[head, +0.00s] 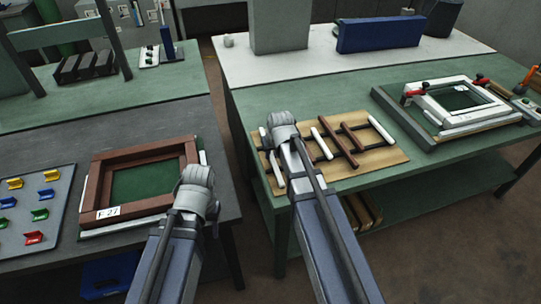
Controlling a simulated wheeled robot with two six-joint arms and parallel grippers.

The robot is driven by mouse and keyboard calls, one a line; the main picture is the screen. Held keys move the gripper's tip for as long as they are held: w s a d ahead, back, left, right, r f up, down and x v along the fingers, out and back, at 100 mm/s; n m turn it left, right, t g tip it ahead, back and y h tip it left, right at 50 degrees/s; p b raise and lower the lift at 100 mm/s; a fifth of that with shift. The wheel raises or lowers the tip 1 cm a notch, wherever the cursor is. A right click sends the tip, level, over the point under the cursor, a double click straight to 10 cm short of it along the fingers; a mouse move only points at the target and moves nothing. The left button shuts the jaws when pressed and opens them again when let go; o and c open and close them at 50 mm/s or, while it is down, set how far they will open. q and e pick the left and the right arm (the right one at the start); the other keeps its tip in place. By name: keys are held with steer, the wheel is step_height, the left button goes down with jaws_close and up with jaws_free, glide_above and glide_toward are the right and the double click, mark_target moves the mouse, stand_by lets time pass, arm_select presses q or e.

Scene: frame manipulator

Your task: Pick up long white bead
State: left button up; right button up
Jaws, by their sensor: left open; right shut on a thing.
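A tan board (395,156) on the right green bench carries several white and dark brown beads. White beads include a slanted one (322,144) in the middle, one (381,130) at the right, and one (277,170) at the board's left edge. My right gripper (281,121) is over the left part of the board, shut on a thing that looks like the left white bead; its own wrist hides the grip. My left gripper (197,178) is open and empty, above the right side of a brown frame (135,157); its fingertips are hard to make out.
A grey tray (62,172) with coloured clips lies at far left. A white frame (440,107) with red-handled clamps stands on the right bench. A gap separates the benches.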

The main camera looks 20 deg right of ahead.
mark_target(272, 156)
jaws_close()
steer(key=shift+r, duration=0.1)
step_height(272, 156, up, 10)
steer(key=p, duration=1)
steer(key=shift+d, duration=0.1)
